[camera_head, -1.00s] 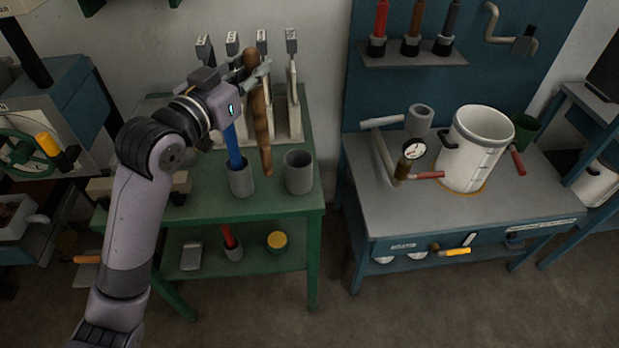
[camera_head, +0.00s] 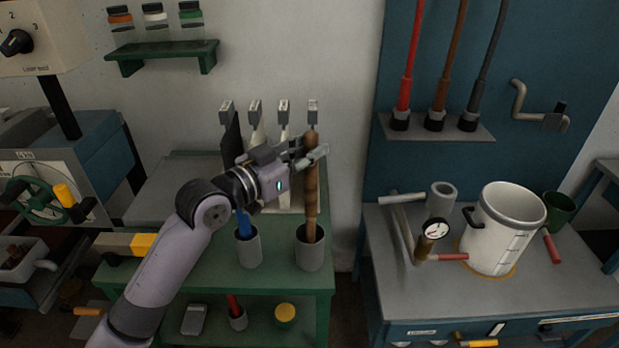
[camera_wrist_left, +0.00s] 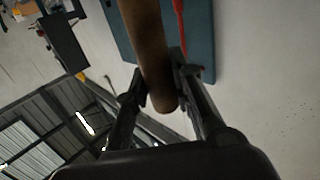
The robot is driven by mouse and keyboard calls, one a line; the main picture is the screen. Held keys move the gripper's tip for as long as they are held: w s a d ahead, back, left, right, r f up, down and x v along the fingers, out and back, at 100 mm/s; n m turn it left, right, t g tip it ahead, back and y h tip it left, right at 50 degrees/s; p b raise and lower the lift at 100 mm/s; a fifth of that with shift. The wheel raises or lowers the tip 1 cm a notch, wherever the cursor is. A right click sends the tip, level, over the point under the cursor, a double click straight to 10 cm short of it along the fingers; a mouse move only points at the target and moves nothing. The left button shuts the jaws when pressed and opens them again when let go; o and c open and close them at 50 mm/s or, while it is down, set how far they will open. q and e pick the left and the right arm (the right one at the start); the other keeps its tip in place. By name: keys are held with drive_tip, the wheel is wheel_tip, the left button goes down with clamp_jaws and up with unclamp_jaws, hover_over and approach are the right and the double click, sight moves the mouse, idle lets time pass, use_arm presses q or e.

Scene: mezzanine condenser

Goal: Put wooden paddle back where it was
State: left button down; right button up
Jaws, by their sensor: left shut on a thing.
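The wooden paddle (camera_head: 311,195) is long and brown and hangs upright in my left gripper (camera_head: 312,150). The gripper is shut around its upper part, and the paddle also shows between the fingers in the left wrist view (camera_wrist_left: 152,55). Its lower end is at the mouth of the right grey cup (camera_head: 310,258) and looks to be just inside the rim; how deep I cannot tell. The left grey cup (camera_head: 248,252) holds a blue-handled tool (camera_head: 243,222). My right gripper is not in view.
The cups stand on a green table (camera_head: 275,285). Behind are several tools in a pale rack (camera_head: 284,105), close to my gripper. To the right, a blue bench (camera_head: 440,295) bears a white pot (camera_head: 500,230) and a gauge (camera_head: 438,229).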

sight(306, 181)
use_arm(q)
drive_tip(key=shift+f, duration=3.35)
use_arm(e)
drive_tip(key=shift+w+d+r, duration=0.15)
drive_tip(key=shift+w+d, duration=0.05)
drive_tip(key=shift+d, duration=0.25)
use_arm(q)
drive_tip(key=shift+f, duration=0.15)
drive_tip(key=c, duration=1.4)
unclamp_jaws()
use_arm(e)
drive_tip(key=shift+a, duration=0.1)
